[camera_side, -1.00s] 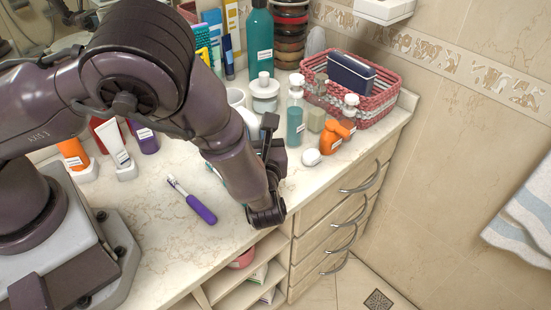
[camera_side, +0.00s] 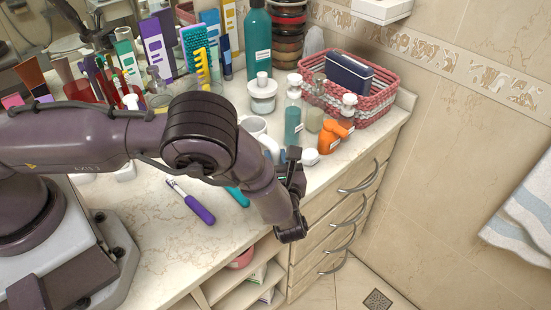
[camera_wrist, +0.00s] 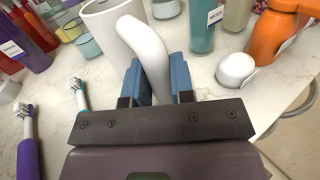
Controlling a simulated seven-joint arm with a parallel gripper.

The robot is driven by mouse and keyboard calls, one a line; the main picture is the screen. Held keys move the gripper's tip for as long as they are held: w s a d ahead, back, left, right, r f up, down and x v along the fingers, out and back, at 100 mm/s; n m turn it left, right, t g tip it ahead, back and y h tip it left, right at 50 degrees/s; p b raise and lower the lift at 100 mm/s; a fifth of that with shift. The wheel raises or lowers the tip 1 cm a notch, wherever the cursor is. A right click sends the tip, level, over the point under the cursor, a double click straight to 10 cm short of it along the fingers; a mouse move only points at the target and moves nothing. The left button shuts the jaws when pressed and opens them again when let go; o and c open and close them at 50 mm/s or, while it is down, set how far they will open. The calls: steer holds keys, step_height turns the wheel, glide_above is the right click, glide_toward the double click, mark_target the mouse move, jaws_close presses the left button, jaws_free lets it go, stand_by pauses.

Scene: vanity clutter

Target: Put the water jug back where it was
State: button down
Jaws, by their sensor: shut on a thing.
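The water jug is white. In the wrist view its body (camera_wrist: 108,22) is cut off by the top edge, and its curved handle (camera_wrist: 146,48) comes down between my blue fingers. My gripper (camera_wrist: 156,78) is shut on that handle. In the side view the jug (camera_side: 254,125) is near the middle of the counter, behind my gripper (camera_side: 280,156), and its lower part is hidden by my arm. I cannot tell whether its base touches the counter.
A teal bottle (camera_side: 293,118), an orange spray bottle (camera_side: 330,137) and a small white round item (camera_side: 311,157) stand close right of the jug. A white-lidded jar (camera_side: 263,95) is behind it. A purple toothbrush (camera_side: 197,208) and a teal one (camera_side: 238,196) lie left.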

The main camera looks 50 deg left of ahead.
steer(key=shift+f, duration=0.15)
steer(key=c, duration=1)
jaws_free()
